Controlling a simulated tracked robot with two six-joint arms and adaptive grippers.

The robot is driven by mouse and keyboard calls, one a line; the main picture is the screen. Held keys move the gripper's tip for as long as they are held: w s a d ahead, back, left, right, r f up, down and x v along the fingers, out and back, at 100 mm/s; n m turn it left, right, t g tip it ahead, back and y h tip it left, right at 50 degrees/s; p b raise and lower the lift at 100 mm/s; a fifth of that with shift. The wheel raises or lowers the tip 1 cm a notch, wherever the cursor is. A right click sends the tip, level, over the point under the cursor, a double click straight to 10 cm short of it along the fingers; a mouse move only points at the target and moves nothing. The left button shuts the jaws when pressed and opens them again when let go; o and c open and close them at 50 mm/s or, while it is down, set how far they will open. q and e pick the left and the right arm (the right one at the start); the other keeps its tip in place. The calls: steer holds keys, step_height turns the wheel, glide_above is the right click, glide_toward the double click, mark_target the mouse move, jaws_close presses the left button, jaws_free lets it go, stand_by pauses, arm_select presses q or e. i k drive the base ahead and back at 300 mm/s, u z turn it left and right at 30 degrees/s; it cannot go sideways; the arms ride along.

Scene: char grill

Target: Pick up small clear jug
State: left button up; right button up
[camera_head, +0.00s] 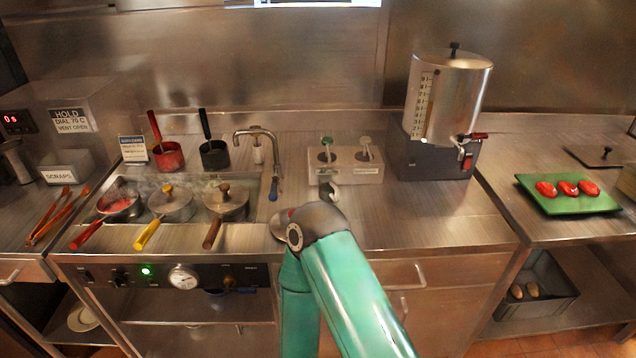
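I cannot make out a small clear jug anywhere in the head view. A green arm of mine with a grey joint rises from the bottom middle and covers part of the counter (430,225) and its front. Anything behind that arm is hidden.
Several pots, including a yellow-handled pot (170,204), sit in the heated well at left. A tap (262,133), a two-pump holder (346,164) and a large metal dispenser (448,100) stand behind. A green tray (568,205) is at right. The counter before the dispenser is clear.

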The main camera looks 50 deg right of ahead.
mark_target(328, 189)
steer(key=z, duration=0.3)
steer(key=i, duration=0.7)
steer(key=z, duration=0.75)
